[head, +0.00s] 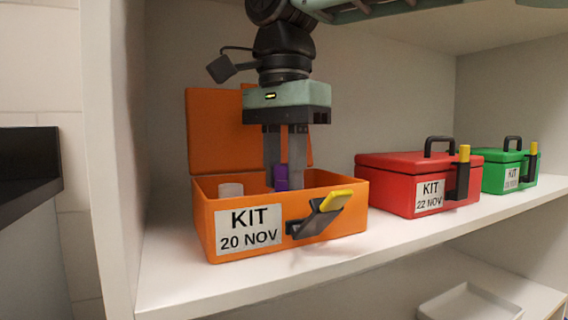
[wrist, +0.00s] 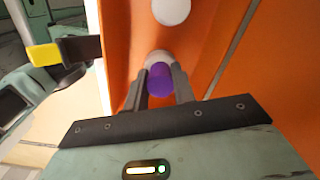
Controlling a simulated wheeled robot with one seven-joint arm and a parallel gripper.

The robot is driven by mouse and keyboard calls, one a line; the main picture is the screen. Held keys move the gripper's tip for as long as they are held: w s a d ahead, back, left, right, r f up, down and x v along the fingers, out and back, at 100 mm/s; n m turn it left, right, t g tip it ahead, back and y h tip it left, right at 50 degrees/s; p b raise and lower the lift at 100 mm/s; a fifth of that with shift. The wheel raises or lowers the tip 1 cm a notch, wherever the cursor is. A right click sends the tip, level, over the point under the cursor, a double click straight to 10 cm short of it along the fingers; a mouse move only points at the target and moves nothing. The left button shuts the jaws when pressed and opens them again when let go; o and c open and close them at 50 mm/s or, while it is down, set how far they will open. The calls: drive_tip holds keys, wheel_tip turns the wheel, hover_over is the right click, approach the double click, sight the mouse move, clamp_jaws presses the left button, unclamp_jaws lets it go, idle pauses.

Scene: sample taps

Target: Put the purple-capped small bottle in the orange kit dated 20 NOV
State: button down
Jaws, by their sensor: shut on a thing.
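The orange kit (head: 347,216) labelled KIT 20 NOV stands open on the shelf, its lid raised at the back and its yellow-tipped latch hanging out at the front. My gripper (head: 284,182) points down into it, with the fingertips below or near the front rim. It is shut on the purple-capped small bottle (head: 281,172), whose cap shows between the fingers; the cap also shows in the wrist view (wrist: 161,78). The bottle's lower part is hidden by the kit's front wall, so I cannot tell whether it touches the floor. A white round-topped item (head: 231,190) is inside at the left.
A closed red kit (head: 383,180) labelled 22 NOV and a closed green kit (head: 497,172) stand to the right on the white shelf (head: 420,236). The shelf's side wall is close on the left. A white tray (head: 470,302) lies on the lower shelf.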

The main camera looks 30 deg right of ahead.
sight(284, 164)
drive_tip(key=c, duration=1.2)
unclamp_jaws()
drive_tip(key=shift+o, duration=0.2)
wheel_tip(284, 164, up, 9)
drive_tip(key=p, duration=0.4)
drive_tip(key=shift+f+p, duration=0.1)
drive_tip(key=shift+p, duration=0.2)
